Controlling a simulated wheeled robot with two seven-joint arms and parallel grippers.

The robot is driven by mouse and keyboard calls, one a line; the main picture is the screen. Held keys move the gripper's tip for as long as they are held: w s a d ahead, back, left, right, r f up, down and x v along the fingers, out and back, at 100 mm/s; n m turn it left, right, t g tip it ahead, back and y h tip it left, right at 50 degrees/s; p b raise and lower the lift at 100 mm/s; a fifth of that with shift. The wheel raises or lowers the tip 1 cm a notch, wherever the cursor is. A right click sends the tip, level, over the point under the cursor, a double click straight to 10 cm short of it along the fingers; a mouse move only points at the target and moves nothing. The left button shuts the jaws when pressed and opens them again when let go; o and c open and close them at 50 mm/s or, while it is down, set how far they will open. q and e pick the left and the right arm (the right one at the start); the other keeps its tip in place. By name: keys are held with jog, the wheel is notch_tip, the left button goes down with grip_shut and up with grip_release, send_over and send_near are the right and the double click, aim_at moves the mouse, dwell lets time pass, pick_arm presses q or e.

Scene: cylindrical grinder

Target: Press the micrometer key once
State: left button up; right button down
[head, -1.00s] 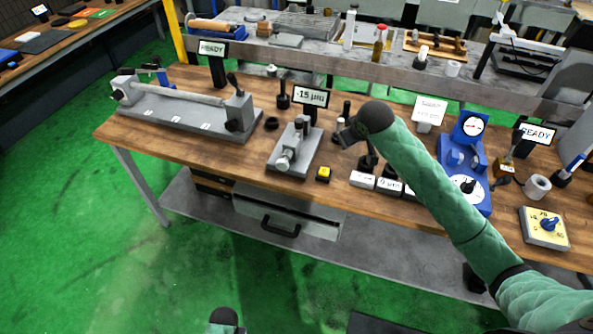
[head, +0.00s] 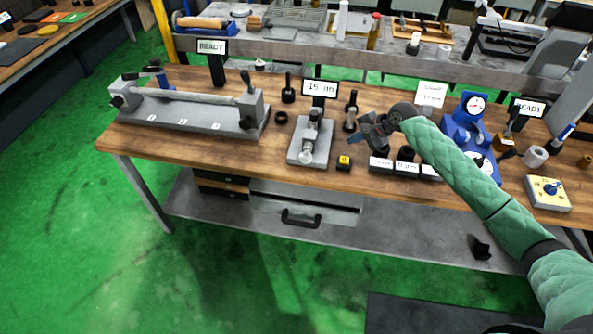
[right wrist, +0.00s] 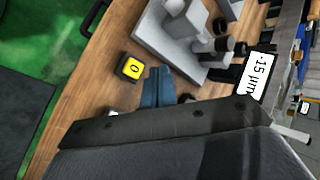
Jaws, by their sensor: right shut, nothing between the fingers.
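The micrometer key (head: 344,162) is a small black block with a yellow top, near the bench's front edge. In the right wrist view the yellow key (right wrist: 131,67) shows a dark "0". Right of it in the head view is my right gripper (head: 355,146), above the bench. In the right wrist view its shut, empty fingers (right wrist: 159,80) appear just right of the key, apart from it in the picture. The grey micrometer stand (head: 311,140) is left of the key, with a display (head: 319,88) behind it that reads -15 µm. My left gripper is out of view.
White-labelled blocks (head: 381,164) stand just right of the key. A blue dial gauge stand (head: 463,125) and a yellow-faced knob box (head: 547,192) are farther right. A long grey fixture (head: 190,112) is at left. Bare wood lies in front of the fixture.

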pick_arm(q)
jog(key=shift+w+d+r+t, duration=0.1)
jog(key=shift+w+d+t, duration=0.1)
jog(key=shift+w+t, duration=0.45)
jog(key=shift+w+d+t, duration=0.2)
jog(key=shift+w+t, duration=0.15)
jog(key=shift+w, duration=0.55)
pick_arm(e)
jog(key=shift+w+a+r+m+t+y, duration=0.1)
jog(key=shift+w+r+m+t+y, duration=0.1)
jog(key=shift+m, duration=0.65)
jog(key=shift+w+a+r+m+t+y, duration=0.1)
jog(key=shift+a+r+m, duration=0.05)
jog(key=shift+m, duration=0.65)
jog(key=shift+w+a+r+m+t+y, duration=0.1)
jog(key=shift+r+m, duration=0.1)
jog(key=shift+m, duration=0.65)
jog(key=shift+d, duration=0.15)
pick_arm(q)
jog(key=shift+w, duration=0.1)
